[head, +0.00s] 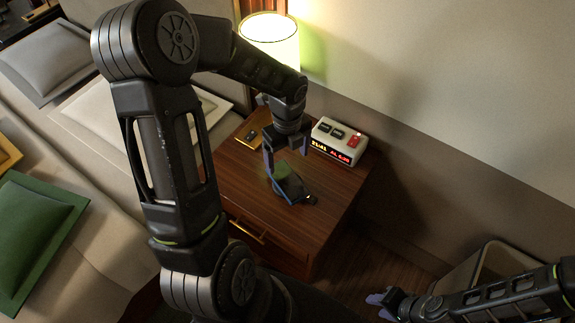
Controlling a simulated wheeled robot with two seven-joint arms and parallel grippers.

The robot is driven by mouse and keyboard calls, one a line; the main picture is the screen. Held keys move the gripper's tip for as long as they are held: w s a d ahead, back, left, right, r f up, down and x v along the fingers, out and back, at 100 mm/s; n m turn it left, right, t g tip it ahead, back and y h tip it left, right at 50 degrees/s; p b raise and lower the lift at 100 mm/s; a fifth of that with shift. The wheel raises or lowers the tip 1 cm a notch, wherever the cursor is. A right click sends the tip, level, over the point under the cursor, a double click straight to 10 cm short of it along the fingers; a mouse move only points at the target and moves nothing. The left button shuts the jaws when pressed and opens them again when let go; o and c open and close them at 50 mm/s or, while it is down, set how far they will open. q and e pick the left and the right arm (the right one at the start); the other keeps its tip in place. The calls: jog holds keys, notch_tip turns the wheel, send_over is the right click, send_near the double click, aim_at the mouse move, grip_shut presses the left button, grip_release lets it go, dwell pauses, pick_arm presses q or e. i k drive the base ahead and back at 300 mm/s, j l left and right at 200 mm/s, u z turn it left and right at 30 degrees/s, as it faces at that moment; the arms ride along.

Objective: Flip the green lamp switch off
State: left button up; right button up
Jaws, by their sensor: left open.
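The bedside lamp (270,45) is lit, with a green glow on the wall beside it. A small green part (281,170), which may be the lamp switch, shows on the nightstand below my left gripper; its lever position cannot be made out. My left gripper (286,163) is open and points down over the nightstand, its fingers around or just above the green part. Contact cannot be told. My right gripper (383,303) is low at the lower right, away from the nightstand, and its opening cannot be made out.
The wooden nightstand (335,190) also holds a white alarm clock (338,142), a dark object (293,188) right by the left fingers, and a small dark item (252,135). The bed (80,180) is at left. A bin (490,262) stands at lower right.

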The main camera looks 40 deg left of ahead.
aim_at(252, 134)
jog(key=u, duration=1.35)
